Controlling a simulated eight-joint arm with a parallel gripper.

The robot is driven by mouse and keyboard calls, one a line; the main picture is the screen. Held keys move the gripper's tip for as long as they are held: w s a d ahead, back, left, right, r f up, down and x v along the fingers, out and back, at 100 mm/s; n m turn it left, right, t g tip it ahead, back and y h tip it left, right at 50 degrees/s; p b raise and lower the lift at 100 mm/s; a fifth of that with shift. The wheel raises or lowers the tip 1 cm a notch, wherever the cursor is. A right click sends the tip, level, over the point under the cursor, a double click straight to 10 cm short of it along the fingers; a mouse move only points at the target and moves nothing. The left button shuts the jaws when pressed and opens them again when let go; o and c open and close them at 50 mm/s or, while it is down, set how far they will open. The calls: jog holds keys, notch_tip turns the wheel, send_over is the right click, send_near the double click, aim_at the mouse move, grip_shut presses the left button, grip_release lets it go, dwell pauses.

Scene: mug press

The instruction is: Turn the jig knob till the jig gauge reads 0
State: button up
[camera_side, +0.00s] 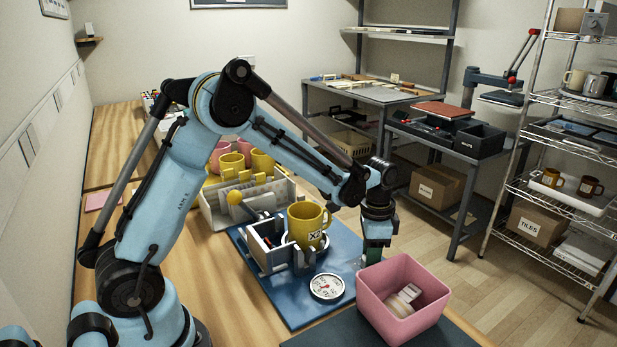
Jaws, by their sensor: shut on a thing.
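The jig (270,256) is a grey fixture on a blue base plate (285,297) at the middle of the table. A yellow mug (305,222) marked X2 stands upright in it. The round white jig gauge (327,288) lies at the front of the plate; its needle is too small to read surely. My gripper (373,257) points down at the plate's right side, to the right of the mug and behind the pink bin. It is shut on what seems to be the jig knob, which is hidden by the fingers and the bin.
A pink bin (377,310) with pale items inside stands close in front of my gripper. A yellow-ball lever (235,197) rises at the jig's back left.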

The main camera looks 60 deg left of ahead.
dwell(0.3)
jog(key=o, duration=1)
jog(key=shift+o, duration=0.2)
jog(key=shift+r, duration=0.1)
notch_tip(320, 180, up, 12)
jog(key=s+d+n+t, duration=0.1)
jog(key=s+n+t, duration=0.5)
jog(key=s, duration=0.8)
jog(key=shift+s+d+r+n+t, duration=0.2)
jog(key=shift+s+n+t, duration=0.15)
jog(key=shift+t, duration=0.25)
